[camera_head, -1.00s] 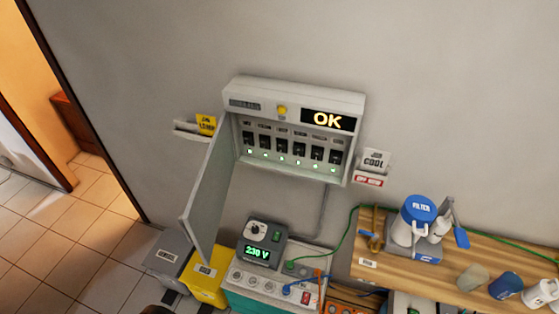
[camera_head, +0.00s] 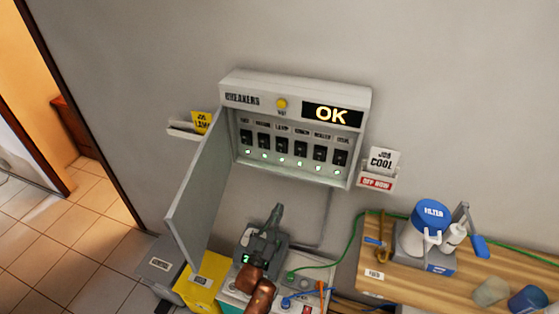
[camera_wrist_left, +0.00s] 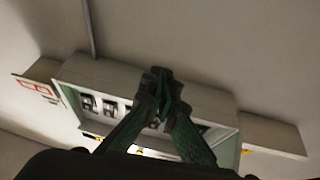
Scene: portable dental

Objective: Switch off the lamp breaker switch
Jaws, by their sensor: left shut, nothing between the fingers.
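The breaker box (camera_head: 232,82) hangs on the wall with its door (camera_head: 200,195) swung open to the left. Inside is a row of several black switches, each with a green light under it. The third from the left (camera_head: 282,141) has a label that seems to read LAMP. The display (camera_head: 331,114) reads OK. My left gripper (camera_head: 277,209) is shut and empty, below the box and apart from the switches in the head view. In the left wrist view its closed fingers (camera_wrist_left: 161,76) hide part of the box (camera_wrist_left: 85,70) and some switches. My right gripper is not in view.
A card reading COOL and OFF NOW (camera_head: 380,166) is on the wall at right; a yellow card (camera_head: 201,122) is at left. Below stand a yellow bin (camera_head: 203,290) and a wooden bench (camera_head: 390,285) with a blue-topped filter jug (camera_head: 430,214).

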